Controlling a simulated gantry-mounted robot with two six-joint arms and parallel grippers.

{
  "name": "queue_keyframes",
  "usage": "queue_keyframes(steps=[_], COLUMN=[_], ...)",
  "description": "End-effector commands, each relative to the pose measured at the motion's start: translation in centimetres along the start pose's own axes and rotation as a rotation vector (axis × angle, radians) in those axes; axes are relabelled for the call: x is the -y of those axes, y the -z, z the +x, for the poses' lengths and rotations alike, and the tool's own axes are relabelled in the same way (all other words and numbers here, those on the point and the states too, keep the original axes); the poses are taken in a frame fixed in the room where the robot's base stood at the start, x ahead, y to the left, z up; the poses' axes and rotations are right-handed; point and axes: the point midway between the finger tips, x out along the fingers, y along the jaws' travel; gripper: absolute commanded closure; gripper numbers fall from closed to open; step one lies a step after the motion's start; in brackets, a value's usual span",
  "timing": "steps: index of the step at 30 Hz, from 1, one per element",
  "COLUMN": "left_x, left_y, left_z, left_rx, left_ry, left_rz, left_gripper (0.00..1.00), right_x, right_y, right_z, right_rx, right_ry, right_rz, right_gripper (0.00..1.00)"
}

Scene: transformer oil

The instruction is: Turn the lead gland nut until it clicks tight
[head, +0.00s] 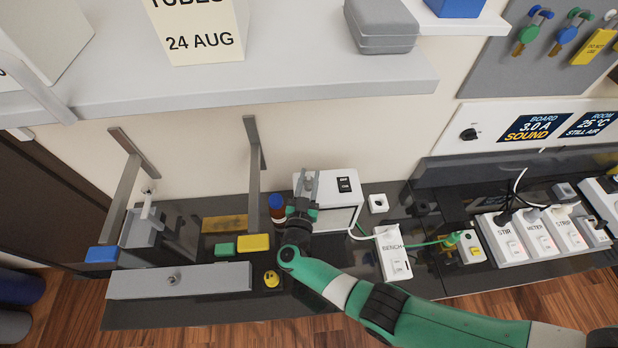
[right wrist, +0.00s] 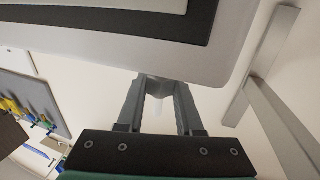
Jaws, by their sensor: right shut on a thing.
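My right gripper (head: 306,182) is in front of the left side of a white box (head: 343,185) with a dark switch, its fingers pointing up in the picture. In the right wrist view the two fingers (right wrist: 158,92) close around a small grey piece (right wrist: 157,82). A pale, blurry stub shows between the fingers below it. The grey piece may be the lead gland nut, but its shape is mostly hidden by the fingers. I cannot tell how tight it sits. My left gripper is not in view.
A dark blue-and-brown bottle (head: 277,206) stands just left of the gripper. A yellow block (head: 253,243), a green block (head: 225,249) and a long grey box (head: 180,281) lie further left. White socket units (head: 395,262) stand to the right. A shelf (head: 230,82) overhangs the bench.

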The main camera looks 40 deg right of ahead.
Motion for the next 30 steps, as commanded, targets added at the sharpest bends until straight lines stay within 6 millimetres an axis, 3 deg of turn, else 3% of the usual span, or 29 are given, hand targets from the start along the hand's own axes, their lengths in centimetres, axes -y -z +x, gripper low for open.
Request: queue_keyframes(steps=[2, 3, 7, 15, 19, 30], left_x=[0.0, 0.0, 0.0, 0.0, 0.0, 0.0], left_y=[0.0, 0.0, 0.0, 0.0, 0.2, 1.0], left_z=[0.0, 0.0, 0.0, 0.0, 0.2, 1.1], left_rx=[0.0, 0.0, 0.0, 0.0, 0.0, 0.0], left_ry=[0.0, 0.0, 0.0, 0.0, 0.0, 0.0], left_rz=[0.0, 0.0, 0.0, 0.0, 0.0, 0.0], left_gripper=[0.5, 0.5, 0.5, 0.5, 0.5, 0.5], right_x=[0.0, 0.0, 0.0, 0.0, 0.1, 0.1], right_y=[-0.1, 0.0, 0.0, 0.0, 0.1, 0.1], right_z=[0.0, 0.0, 0.0, 0.0, -1.0, -9.1], right_rx=[0.001, 0.001, 0.001, 0.0, 0.0, 0.0], right_ry=[0.001, 0.001, 0.001, 0.001, 0.003, 0.006], right_rz=[0.0, 0.0, 0.0, 0.0, 0.0, 0.0], right_gripper=[1.0, 0.58, 0.35, 0.35, 0.35, 0.35])
